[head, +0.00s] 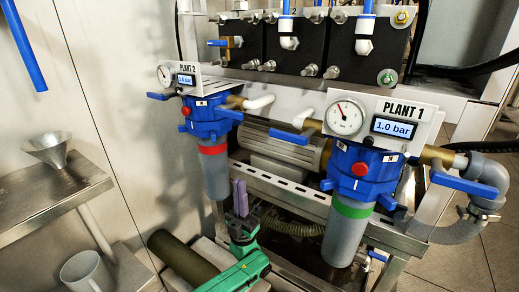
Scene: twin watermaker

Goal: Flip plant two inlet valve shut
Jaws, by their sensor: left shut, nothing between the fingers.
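The plant 2 unit has a blue filter head (205,118) with a red ring and grey bowl (215,175) beneath, under a white "PLANT 2" panel (187,72). A blue lever (230,113) sits at its right, by a brass fitting and white elbow, lying roughly along the pipe. Another blue lever (160,96) points out to the left. The inlet label here is too small to read; on plant 1 "IN" is on the right. My left gripper (239,186) is green with purple fingers, shut and empty, pointing up below and right of the plant 2 bowl, apart from both levers. My right gripper is not in view.
The plant 1 unit (362,165) stands at right, with blue levers (464,184) and a 1.0 bar display. A metal frame rail (280,190) runs behind my gripper. A shelf with a funnel (47,148) and a grey jug (84,272) are at left.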

